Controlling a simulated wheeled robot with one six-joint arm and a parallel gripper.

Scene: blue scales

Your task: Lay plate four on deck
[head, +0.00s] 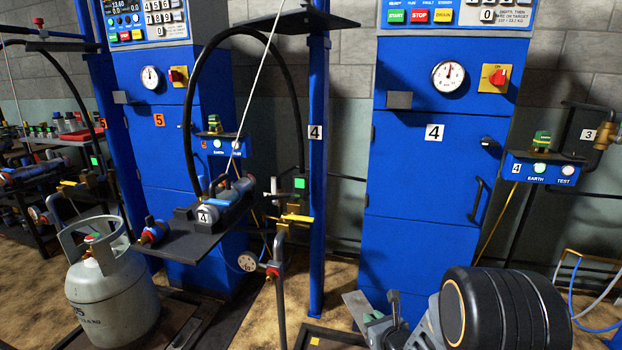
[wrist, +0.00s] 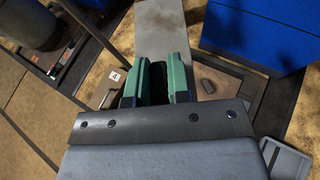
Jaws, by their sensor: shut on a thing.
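My gripper (wrist: 158,82) has its two green fingers closed on a dark part. A long flat grey plate (wrist: 170,25) extends beyond the fingers in the wrist view, and I take it as the held plate; I see no number on it. In the head view my gripper (head: 378,318) is low at bottom centre, with the grey plate (head: 355,306) just left of it. A low deck with a dark frame (head: 318,341) lies on the floor at the bottom. In the wrist view a brown deck surface (wrist: 228,82) lies below and right of the fingers. Contact cannot be told.
A blue cabinet marked 4 (head: 418,175) stands behind my gripper. A blue post (head: 319,200) and a filling hose (head: 190,120) stand to the left. A grey gas cylinder (head: 108,290) stands at far left. A small white 4 tag (wrist: 115,77) shows beside the fingers.

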